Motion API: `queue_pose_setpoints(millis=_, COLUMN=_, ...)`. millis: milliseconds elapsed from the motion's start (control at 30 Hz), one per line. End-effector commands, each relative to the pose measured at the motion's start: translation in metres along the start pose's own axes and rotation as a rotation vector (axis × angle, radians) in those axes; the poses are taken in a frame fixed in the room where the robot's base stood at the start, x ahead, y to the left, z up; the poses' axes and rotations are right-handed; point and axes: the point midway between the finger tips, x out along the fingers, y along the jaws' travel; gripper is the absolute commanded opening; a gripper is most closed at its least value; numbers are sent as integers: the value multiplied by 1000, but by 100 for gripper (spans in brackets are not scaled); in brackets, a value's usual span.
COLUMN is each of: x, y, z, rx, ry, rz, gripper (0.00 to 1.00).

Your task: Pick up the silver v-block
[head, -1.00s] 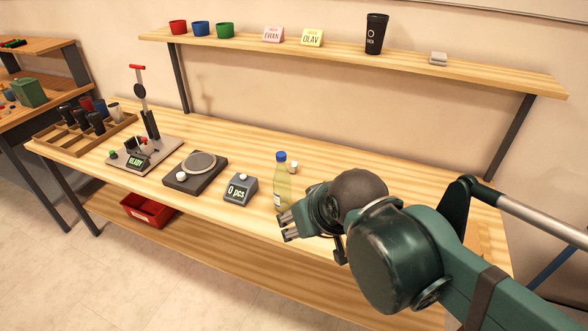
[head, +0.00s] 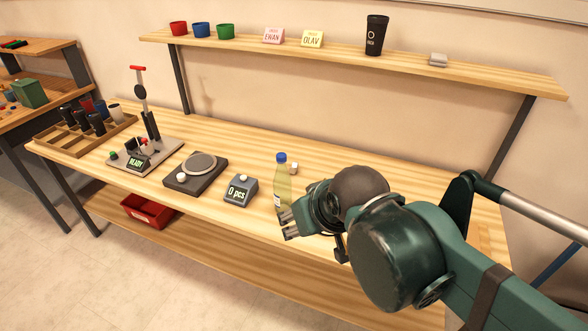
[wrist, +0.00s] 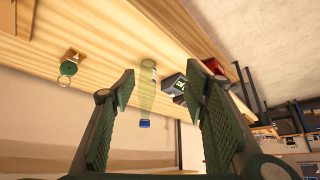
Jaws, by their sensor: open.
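A small silver-grey block (head: 438,59), which looks like the v-block, lies on the right part of the upper shelf in the head view. Its groove is too small to make out. I cannot pick it out in the wrist view. My gripper (head: 289,226) is low over the front of the bench, far below and to the left of the block. In the wrist view my gripper (wrist: 161,88) has its two fingers wide apart with nothing held between them.
A blue-capped bottle (head: 282,185) stands close beside my gripper; the wrist view shows it too (wrist: 147,80). A counter display (head: 240,190), scale (head: 195,173) and press stand left. The upper shelf (head: 490,75) also holds a black cup (head: 376,35), left of the block.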

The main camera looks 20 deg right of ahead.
Motion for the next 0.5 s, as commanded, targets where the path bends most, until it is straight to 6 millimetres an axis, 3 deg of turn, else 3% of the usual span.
queue_pose_setpoints(millis=367, x=-34, y=0, z=-24, rx=0, ry=0, rz=0, gripper=45)
queue_pose_setpoints(millis=500, x=-35, y=2, z=-33, rx=-15, ry=-11, rz=2, gripper=45)
